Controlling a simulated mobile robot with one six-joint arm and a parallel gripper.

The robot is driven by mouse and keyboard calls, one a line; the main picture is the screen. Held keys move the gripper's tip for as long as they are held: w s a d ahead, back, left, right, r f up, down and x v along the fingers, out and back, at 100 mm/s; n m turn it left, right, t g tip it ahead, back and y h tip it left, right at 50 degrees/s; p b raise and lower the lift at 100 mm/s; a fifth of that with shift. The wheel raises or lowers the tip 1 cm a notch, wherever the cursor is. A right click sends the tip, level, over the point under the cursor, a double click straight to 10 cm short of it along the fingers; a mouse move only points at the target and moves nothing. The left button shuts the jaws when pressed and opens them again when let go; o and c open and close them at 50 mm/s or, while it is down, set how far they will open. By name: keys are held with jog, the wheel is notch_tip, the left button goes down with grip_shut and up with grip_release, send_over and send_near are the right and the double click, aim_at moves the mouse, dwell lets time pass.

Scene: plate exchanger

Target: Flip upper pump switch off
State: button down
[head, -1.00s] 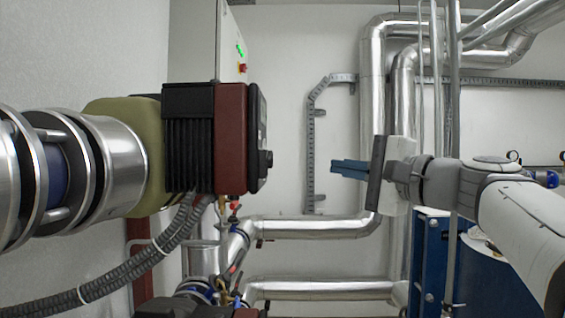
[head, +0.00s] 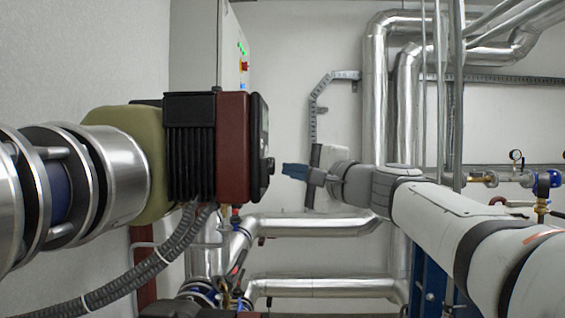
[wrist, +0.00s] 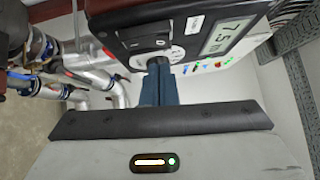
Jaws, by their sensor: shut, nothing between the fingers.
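The upper pump (head: 232,145) has a dark red housing with a finned black block behind it, and sits on the pipe at the left. A small black switch knob (head: 268,165) sticks out of its front face. My gripper (head: 284,171) is shut and empty, with blue fingers pointing at the knob from the right. In the head view a small gap shows between them. The wrist view shows the pump face (wrist: 130,25) with a lit display (wrist: 228,35) reading about 7.5 m. The fingertips (wrist: 158,68) overlap the switch dial there, so contact and switch position are unclear.
A grey cabinet (head: 208,60) with green lights and a red knob stands behind the pump. A lower pump (head: 165,308) shows at the bottom edge. A corrugated hose (head: 150,262) hangs under the upper pump. Silver pipes (head: 310,225) run behind my gripper.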

jog(key=shift+s+a+r, duration=0.1)
jog(key=shift+a+r, duration=0.05)
jog(key=shift+a, duration=0.9)
jog(key=s+d+r+b, duration=0.1)
jog(key=s+d+b, duration=0.1)
jog(key=s+d, duration=0.5)
jog(key=d, duration=0.3)
jog(key=shift+s+d+r, duration=0.2)
jog(key=shift+s+d, duration=0.05)
jog(key=shift+d, duration=0.05)
